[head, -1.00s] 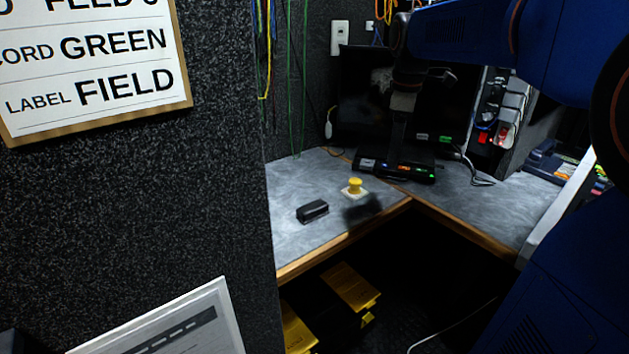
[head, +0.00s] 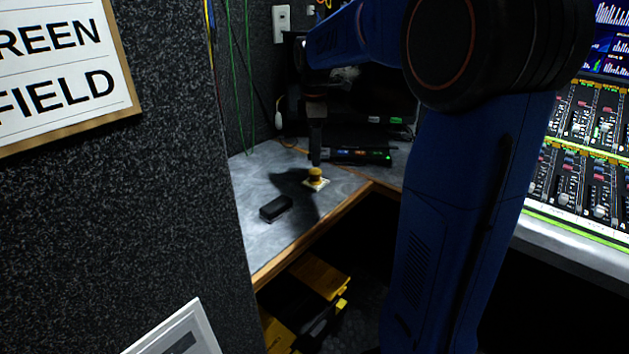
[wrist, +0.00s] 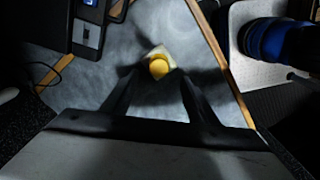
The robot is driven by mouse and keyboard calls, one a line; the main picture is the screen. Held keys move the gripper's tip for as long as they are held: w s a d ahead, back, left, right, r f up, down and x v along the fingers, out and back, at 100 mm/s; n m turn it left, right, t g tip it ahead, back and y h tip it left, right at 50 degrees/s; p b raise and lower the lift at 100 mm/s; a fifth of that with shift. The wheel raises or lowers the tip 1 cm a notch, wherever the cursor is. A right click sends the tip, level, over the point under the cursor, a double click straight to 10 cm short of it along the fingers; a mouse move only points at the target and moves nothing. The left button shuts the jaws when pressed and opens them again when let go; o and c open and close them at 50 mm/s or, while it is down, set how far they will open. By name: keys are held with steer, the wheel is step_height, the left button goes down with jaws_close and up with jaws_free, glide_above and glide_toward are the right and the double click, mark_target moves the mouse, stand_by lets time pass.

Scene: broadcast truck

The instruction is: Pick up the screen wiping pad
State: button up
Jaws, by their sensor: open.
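The screen wiping pad is a pale square pad with a round yellow knob (head: 316,175) on top, lying flat on the grey desk near its wooden front edge. In the wrist view the yellow knob (wrist: 158,68) shows between and just beyond the two fingertips. My gripper (wrist: 155,77) is open and empty, with one finger on each side of the pad in the picture. In the head view my gripper (head: 316,158) hangs just above the knob, pointing down. I cannot tell whether it touches the knob.
A small black block (head: 276,208) lies on the desk (head: 255,180) left of the pad. A black device with lit buttons (head: 358,155) stands behind it, before a dark monitor (head: 375,95). A mixing console (head: 585,165) is at the right. A dark speckled wall (head: 110,220) fills the left.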

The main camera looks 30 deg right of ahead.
mark_target(315, 171)
steer(key=shift+w+d+f, duration=0.1)
steer(key=shift+d+f, duration=0.05)
steer(key=shift+f, duration=3.85)
steer(key=c, duration=1.2)
